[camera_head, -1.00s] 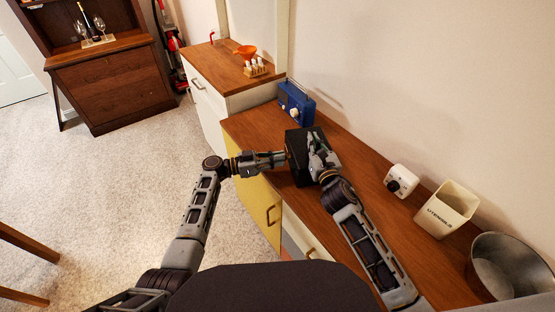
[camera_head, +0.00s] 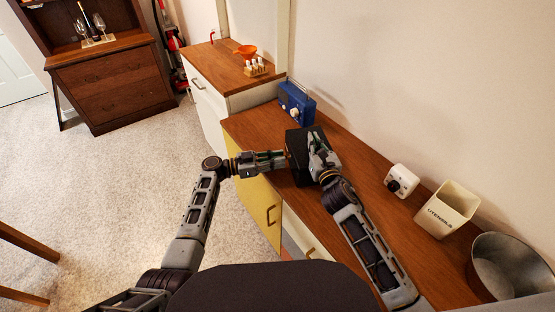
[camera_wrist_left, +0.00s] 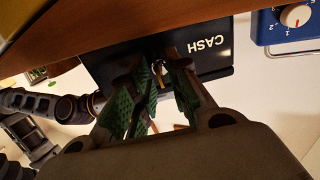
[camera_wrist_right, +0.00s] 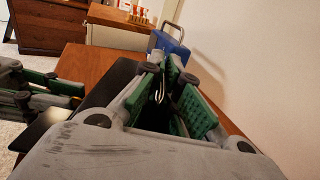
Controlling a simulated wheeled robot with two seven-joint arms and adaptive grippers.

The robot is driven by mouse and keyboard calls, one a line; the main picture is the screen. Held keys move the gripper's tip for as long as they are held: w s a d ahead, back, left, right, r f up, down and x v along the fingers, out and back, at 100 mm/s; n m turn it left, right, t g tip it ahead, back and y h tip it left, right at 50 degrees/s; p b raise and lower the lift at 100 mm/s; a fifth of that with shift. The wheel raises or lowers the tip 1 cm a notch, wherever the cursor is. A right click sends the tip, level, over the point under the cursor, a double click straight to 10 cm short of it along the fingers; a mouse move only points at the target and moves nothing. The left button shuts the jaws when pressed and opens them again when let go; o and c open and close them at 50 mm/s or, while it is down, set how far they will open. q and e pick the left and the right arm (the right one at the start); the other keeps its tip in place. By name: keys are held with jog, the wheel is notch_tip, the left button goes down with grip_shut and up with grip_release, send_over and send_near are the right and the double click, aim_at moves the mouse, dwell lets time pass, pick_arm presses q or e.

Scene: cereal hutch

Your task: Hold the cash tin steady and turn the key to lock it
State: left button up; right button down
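The black cash tin (camera_head: 295,174) sits on the wooden counter near its front edge. Its front, lettered CASH, shows in the left wrist view (camera_wrist_left: 215,70). A small brass-coloured key (camera_wrist_left: 159,68) shows at the tin's front between my left fingertips. My left gripper (camera_head: 286,161) reaches the tin from the left, its fingers close around the key; whether they press on it is unclear. It also shows in the left wrist view (camera_wrist_left: 156,66). My right gripper (camera_head: 316,140) is over the tin's top, fingertips drawn together at a thin metal loop (camera_wrist_right: 158,95). The fingers partly hide the contact.
A blue radio (camera_head: 296,102) stands just behind the tin. A white timer (camera_head: 402,181), a utensils pot (camera_head: 447,209) and a metal bowl (camera_head: 510,266) stand to the right. A bottle rack (camera_head: 255,67) and orange funnel (camera_head: 246,51) are on the farther cabinet.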

pick_arm(q)
jog(key=shift+r, duration=0.15)
jog(key=s+a, duration=0.1)
jog(key=a, duration=1)
jog(key=shift+s+a, duration=0.35)
jog(key=shift+a, duration=0.05)
pick_arm(e)
jog(key=c, duration=1.5)
grip_release()
jog(key=shift+c, duration=0.2)
jog(key=shift+s, duration=0.1)
jog(key=s+d, duration=0.1)
jog(key=s, duration=1)
jog(key=shift+s+d, duration=0.3)
